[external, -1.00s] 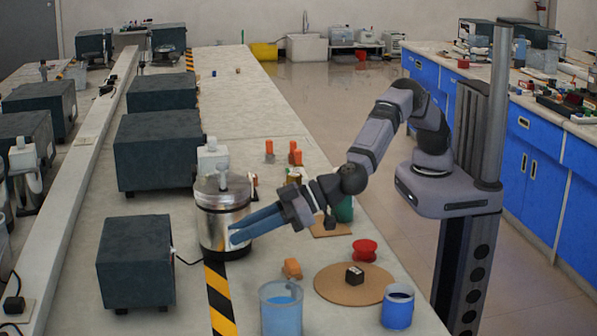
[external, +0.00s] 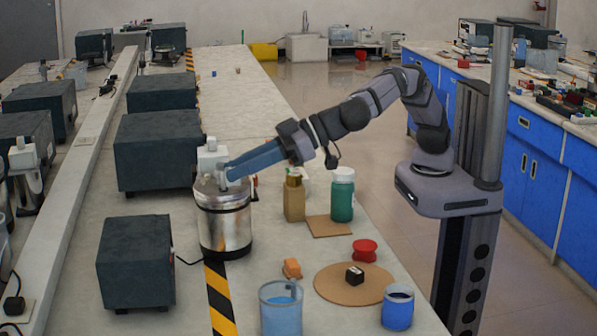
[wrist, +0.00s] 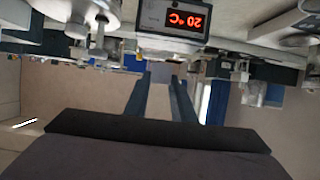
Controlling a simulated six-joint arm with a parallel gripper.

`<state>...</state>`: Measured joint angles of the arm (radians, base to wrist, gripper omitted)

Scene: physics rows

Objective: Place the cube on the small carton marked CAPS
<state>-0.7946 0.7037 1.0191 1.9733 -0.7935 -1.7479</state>
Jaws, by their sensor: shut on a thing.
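A small dark cube-like block (external: 355,275) with a pale mark sits on a round brown board (external: 330,287), well away from my gripper. A small tan carton (external: 294,203) stands behind the pot's right side, with something small and coloured at its top. I cannot read CAPS on either.
The silver pot (external: 224,222) is just below my fingers. A green jar (external: 343,198), red spool (external: 365,250), orange block (external: 292,268), blue beaker (external: 281,312) and blue cup (external: 397,310) stand nearby. A red 20 °C display (wrist: 186,19) shows in the wrist view.

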